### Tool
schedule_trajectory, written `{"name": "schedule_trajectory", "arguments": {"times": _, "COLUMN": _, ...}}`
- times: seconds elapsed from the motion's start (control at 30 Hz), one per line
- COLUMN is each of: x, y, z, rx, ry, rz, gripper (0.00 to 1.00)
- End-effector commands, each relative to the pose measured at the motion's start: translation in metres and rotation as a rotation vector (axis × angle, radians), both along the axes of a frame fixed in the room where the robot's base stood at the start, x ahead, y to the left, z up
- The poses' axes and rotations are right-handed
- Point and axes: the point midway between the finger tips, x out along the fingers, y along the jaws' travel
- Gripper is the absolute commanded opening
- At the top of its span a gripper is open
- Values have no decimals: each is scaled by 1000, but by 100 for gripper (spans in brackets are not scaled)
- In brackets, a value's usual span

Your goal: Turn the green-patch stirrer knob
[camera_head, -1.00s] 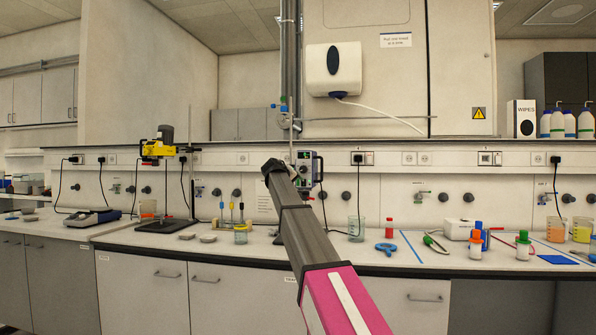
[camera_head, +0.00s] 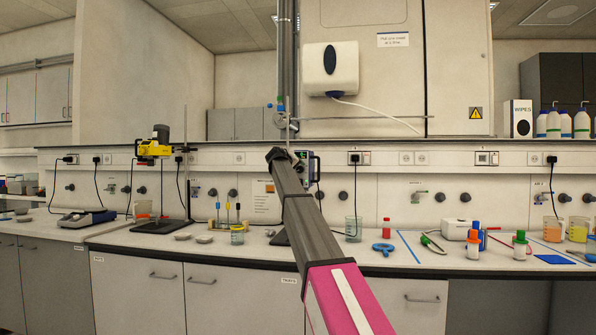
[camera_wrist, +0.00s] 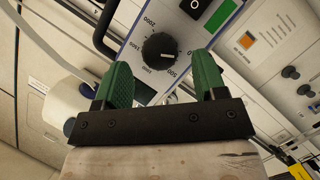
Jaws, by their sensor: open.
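A black stirrer knob (camera_wrist: 160,47) with a white pointer mark sits on a white and blue panel, ringed by printed speed numbers, in the wrist view. My gripper (camera_wrist: 162,74) has green fingers. They are spread apart, with the knob just beyond and between their tips; I cannot tell whether they touch it. My gripper is hidden there too.
A printed label with an orange square (camera_wrist: 247,40) is on the wall beside the panel. A yellow overhead unit (camera_head: 153,147) on a stand is to the left. A beaker (camera_head: 353,229), blue clip (camera_head: 383,248) and bottles stand on the bench to the right.

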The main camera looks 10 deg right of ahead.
Motion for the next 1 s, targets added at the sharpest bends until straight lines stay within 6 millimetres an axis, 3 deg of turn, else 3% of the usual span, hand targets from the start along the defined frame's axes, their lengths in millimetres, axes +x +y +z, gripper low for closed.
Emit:
{"name": "schedule_trajectory", "arguments": {"times": 0.13, "x": 14, "y": -10, "z": -5, "rx": 0, "ry": 1, "rz": -1, "gripper": 65}}
{"name": "schedule_trajectory", "arguments": {"times": 0.43, "x": 16, "y": -12, "z": -6, "rx": 1, "ry": 0, "rz": 1, "gripper": 65}}
{"name": "schedule_trajectory", "arguments": {"times": 0.47, "x": 16, "y": -12, "z": -6, "rx": 1, "ry": 0, "rz": 1, "gripper": 62}}
{"name": "schedule_trajectory", "arguments": {"times": 0.6, "x": 16, "y": -12, "z": -6, "rx": 1, "ry": 0, "rz": 1, "gripper": 16}}
{"name": "schedule_trajectory", "arguments": {"times": 1.0, "x": 16, "y": -12, "z": -6, "rx": 44, "ry": -14, "rz": 0, "gripper": 16}}
